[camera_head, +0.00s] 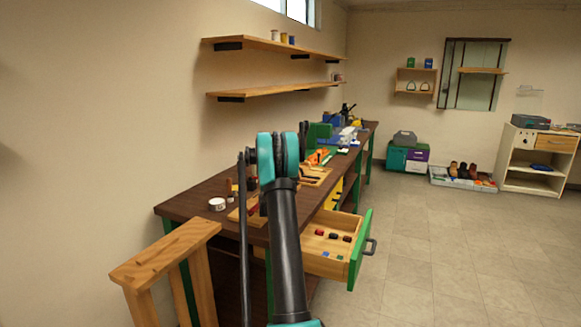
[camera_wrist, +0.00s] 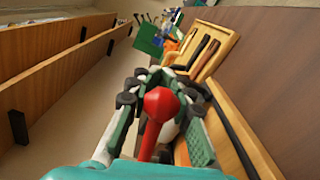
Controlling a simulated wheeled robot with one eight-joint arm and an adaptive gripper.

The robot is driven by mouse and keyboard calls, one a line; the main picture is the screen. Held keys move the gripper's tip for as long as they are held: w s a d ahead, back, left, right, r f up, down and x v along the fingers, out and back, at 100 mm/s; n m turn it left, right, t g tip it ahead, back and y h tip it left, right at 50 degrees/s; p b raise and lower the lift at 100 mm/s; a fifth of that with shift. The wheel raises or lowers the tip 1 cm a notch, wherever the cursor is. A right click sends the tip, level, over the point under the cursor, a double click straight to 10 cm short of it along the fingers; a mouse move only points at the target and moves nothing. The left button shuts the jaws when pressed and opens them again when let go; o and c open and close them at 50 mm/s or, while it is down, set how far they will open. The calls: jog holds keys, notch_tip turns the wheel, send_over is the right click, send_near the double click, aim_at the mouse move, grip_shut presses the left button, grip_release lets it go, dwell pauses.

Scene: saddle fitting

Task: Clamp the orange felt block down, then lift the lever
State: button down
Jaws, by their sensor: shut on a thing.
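In the wrist view my gripper (camera_wrist: 160,118) is shut around a lever with a round red knob (camera_wrist: 161,103). The knob sits between the two finger pads, and the red shaft runs down toward the palm. The lever's base and clamp are mostly hidden by the fingers. I cannot make out the orange felt block for certain. An orange thing (camera_head: 317,156) lies further along the bench in the head view, too small to identify. In the head view my arm hides the gripper.
The dark workbench (camera_head: 195,197) runs along the wall under two shelves (camera_head: 270,90). A white tub (camera_head: 217,204) stands near its front end. A green-fronted drawer (camera_head: 358,250) stands open to the right. A wooden tool tray (camera_wrist: 229,43) lies beyond my gripper.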

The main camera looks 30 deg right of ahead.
jog(key=shift+s+d+f, duration=0.1)
jog(key=shift+s+f, duration=0.05)
jog(key=shift+f, duration=0.95)
jog(key=c, duration=1.4)
grip_release()
jog(key=v, duration=1.2)
dwell(2.6)
